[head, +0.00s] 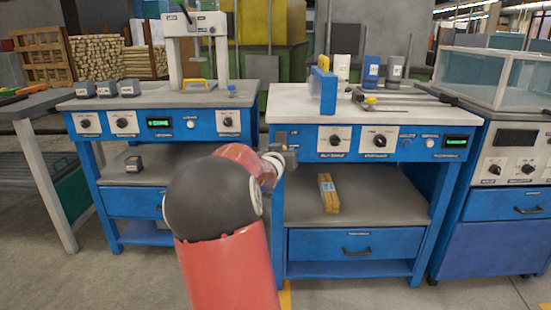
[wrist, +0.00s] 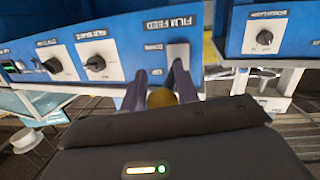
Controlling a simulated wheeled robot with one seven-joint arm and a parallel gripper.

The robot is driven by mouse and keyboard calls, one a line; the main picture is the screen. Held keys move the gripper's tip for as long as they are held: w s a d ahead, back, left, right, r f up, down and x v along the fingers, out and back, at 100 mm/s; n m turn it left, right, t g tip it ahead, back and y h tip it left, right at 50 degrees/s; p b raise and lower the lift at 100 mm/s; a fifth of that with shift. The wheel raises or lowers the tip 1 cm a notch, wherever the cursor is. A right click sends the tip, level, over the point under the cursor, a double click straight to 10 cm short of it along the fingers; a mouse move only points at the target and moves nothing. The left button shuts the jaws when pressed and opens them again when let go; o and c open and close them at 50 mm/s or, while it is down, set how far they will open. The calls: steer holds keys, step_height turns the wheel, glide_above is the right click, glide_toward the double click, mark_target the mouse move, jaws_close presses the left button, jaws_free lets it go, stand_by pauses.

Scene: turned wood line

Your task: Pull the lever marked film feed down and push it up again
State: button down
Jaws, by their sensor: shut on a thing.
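The film feed label (wrist: 170,22) shows upside down on the blue panel in the wrist view, with a smaller marking that seems to read down below it. The lever's yellowish rounded knob (wrist: 162,97) sits between the two fingers of my gripper (wrist: 160,82), which is shut on it. In the head view my gripper (head: 284,157) is at the left end of the right bench's blue front panel (head: 300,142). There the gripper and arm hide the lever. How far up or down the lever stands I cannot tell.
Dial plates (head: 333,141) lie right of my gripper on the same panel. A shelf below holds a banded wood bundle (head: 328,193), above a drawer (head: 356,243). The left bench (head: 157,123) stands close by, with a narrow gap between.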

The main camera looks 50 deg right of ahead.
steer(key=shift+r, duration=0.95)
steer(key=c, duration=2)
jaws_free()
steer(key=shift+f, duration=0.1)
steer(key=o, duration=0.9)
steer(key=shift+f, duration=0.3)
steer(key=shift+o, duration=0.2)
steer(key=p+v, duration=0.1)
steer(key=v, duration=0.6)
steer(key=shift+s+a, duration=0.15)
steer(key=shift+a, duration=0.2)
